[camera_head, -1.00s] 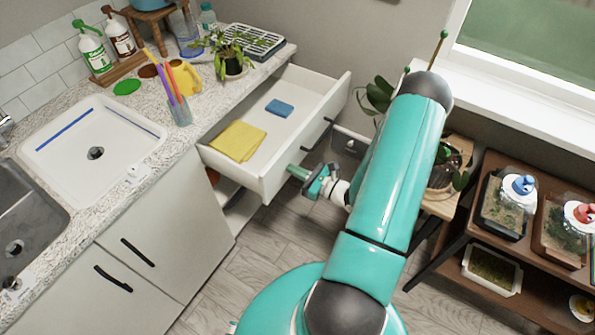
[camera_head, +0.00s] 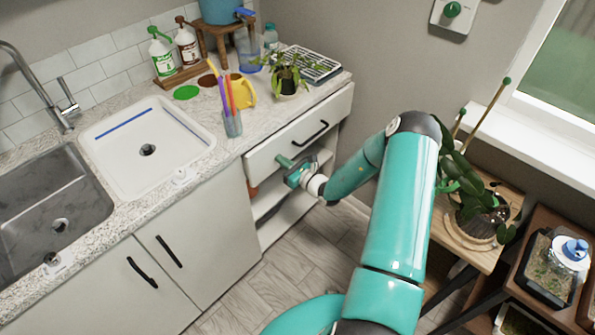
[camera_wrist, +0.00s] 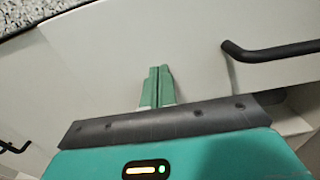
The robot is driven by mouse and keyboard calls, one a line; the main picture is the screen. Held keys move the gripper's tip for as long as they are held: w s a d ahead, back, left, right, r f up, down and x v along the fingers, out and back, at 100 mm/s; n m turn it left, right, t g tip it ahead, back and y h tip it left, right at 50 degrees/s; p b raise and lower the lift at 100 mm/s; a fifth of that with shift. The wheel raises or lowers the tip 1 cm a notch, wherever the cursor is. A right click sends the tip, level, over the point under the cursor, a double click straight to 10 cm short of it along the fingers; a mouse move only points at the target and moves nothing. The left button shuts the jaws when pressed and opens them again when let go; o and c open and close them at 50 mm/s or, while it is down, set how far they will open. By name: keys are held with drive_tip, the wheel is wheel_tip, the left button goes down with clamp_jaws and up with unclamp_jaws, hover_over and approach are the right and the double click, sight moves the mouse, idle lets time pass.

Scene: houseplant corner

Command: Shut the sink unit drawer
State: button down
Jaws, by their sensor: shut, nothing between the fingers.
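The sink unit drawer (camera_head: 290,143) is a white front with a black bar handle (camera_head: 311,134), under the right end of the speckled counter. Its front sits close in under the counter edge, and none of its inside shows in the head view. My gripper (camera_head: 282,159) is at the left part of this front, below and left of the handle. In the wrist view the green fingers (camera_wrist: 158,76) are together, empty, and point at the white drawer front (camera_wrist: 195,45), seemingly touching it. The handle (camera_wrist: 270,51) is to their right.
Open shelves (camera_head: 285,208) lie below the drawer. The counter holds a white basin (camera_head: 125,160), a pen cup (camera_head: 232,125), a yellow mug (camera_head: 243,92) and a potted plant (camera_head: 287,80). A wooden plant stand (camera_head: 478,253) is right of my arm. Floor (camera_head: 320,250) is free between.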

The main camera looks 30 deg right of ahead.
sight(276, 169)
drive_tip(key=x, duration=0.3)
drive_tip(key=shift+w+a+r, duration=0.1)
drive_tip(key=shift+w+r, duration=0.05)
drive_tip(key=shift+w, duration=0.05)
drive_tip(key=shift+w+a, duration=0.1)
idle(0.3)
